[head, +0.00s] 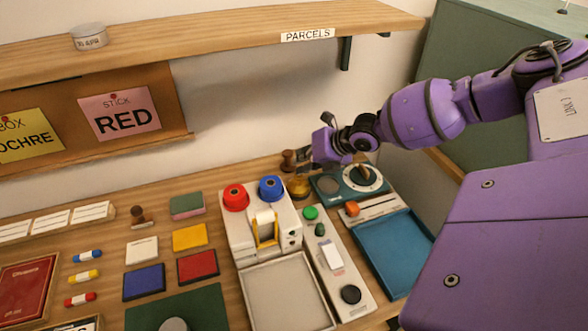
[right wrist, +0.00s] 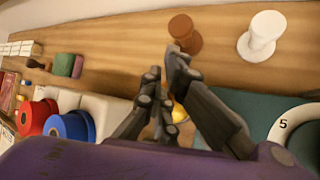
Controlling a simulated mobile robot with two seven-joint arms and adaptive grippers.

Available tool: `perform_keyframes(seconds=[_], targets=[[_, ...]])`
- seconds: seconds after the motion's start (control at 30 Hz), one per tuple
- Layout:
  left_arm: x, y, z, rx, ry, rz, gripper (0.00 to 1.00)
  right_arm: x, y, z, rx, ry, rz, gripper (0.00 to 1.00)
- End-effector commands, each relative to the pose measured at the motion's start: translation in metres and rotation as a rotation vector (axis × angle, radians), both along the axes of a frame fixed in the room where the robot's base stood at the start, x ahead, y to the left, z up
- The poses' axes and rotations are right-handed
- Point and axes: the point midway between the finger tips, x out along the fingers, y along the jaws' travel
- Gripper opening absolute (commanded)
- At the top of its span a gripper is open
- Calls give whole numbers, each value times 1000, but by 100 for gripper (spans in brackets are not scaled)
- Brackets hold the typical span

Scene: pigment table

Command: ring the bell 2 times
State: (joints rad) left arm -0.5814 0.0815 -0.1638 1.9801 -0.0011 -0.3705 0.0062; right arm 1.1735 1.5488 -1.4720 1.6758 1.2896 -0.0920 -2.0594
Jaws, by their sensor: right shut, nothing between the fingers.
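The brass bell (head: 299,187) stands on the wooden table behind the white dispenser, at the left edge of the teal board. In the right wrist view a small yellow part of the bell (right wrist: 179,111) shows behind my fingers; the rest is hidden. My right gripper (head: 305,155) is over the back of the table, just above the bell in the picture. Its fingers (right wrist: 166,92) are shut and empty. I cannot tell whether they touch the bell. My left gripper is in neither view.
The dispenser with a red reel (head: 235,197) and a blue reel (head: 270,188) stands just left of the bell. A brown spool-shaped object (right wrist: 185,33) and a white one (right wrist: 262,35) are near. A dial (head: 362,178) sits to the right. The parcels shelf (head: 240,35) is above.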

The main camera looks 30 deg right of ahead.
Motion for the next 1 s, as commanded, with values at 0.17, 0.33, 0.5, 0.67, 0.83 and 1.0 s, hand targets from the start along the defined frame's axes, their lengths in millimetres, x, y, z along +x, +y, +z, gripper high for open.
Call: perform_keyframes(seconds=[0.17,0.33,0.5,0.67,0.83,1.0], targets=[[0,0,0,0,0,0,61,0,0,0,0,-1,-1,0],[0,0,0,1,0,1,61,0,0,0,0,-1,-1,0],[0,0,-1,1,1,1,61,0,0,-2,1,0,-1,0],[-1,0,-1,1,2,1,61,0,0,-4,1,1,-1,0],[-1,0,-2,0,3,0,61,0,0,-6,1,0,-1,0],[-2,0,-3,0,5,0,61,0,0,-8,1,0,-1,0]])
